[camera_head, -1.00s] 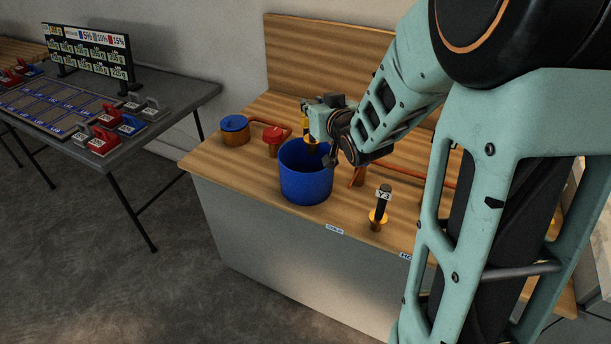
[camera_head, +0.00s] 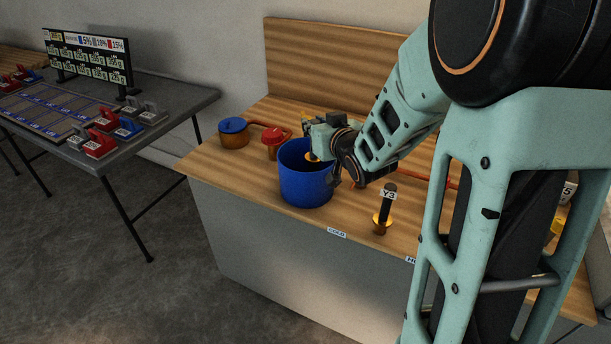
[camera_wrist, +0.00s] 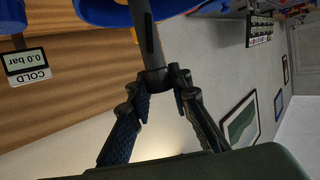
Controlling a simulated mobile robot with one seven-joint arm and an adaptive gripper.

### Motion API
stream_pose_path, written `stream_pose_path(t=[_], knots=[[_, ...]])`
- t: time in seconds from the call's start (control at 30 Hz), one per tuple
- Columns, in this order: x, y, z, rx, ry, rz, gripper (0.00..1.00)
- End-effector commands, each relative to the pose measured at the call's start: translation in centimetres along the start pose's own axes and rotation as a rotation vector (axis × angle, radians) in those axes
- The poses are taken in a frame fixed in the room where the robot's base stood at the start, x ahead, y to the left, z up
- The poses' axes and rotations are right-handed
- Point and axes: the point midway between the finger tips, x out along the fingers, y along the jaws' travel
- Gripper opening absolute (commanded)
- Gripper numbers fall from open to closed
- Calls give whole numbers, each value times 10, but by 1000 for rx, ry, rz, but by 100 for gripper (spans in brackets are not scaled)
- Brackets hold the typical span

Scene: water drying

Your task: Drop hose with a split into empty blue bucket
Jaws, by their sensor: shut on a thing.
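The blue bucket (camera_head: 306,186) stands upright on the wooden bench, and its blue rim shows at the top of the wrist view (camera_wrist: 100,14). My gripper (camera_head: 317,150) is at the bucket's mouth. In the wrist view my gripper (camera_wrist: 155,90) is shut on a dark hose (camera_wrist: 150,45), which points toward the bucket. A yellow end of this hose (camera_head: 313,157) shows just inside the rim in the head view. The bucket's bottom is hidden, and I cannot see a split. Another dark hose marked Y3 (camera_head: 387,203) stands on a yellow base right of the bucket.
A copper pipe runs behind. A COLD gauge (camera_wrist: 33,65) reads 0.0 bar. A dark table (camera_head: 170,110) stands at left.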

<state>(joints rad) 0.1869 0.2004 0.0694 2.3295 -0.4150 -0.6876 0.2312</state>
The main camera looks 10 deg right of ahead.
Motion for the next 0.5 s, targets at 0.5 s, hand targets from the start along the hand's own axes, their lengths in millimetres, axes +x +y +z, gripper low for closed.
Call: stream_pose_path(t=[0.5], knots=[[0, 0, 0, 0, -1, 0, 39]])
